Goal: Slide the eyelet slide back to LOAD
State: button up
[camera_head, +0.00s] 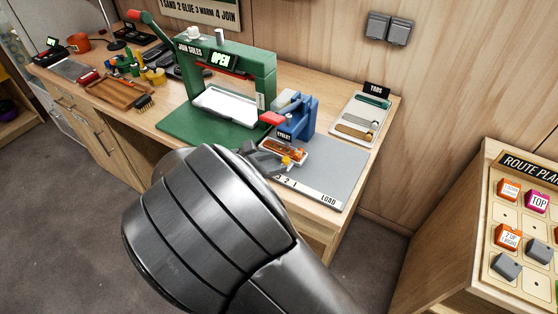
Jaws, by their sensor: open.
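The blue eyelet press (297,118) with a red handle stands on a grey base plate at the right part of the workbench. The eyelet slide (290,149), a small pale-edged tray with an orange-brown piece in it, sits at the front foot of the press, left of the LOAD end. A white strip (310,191) along the plate's front edge has numbers at the left and LOAD at the right. My gripper (281,165) is open at the slide's front edge, by a small yellow-orange part. My arm hides much of the gripper; contact with the slide cannot be told.
A green JOIN SOLES press (264,75) showing OPEN stands left of the eyelet press. A tray of tabs (375,106) lies behind to the right. The grey plate is clear toward LOAD. A board with coloured blocks (512,245) stands at the right.

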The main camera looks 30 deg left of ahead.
jog(key=shift+x, duration=1.4)
jog(key=shift+c, duration=0.2)
grip_shut()
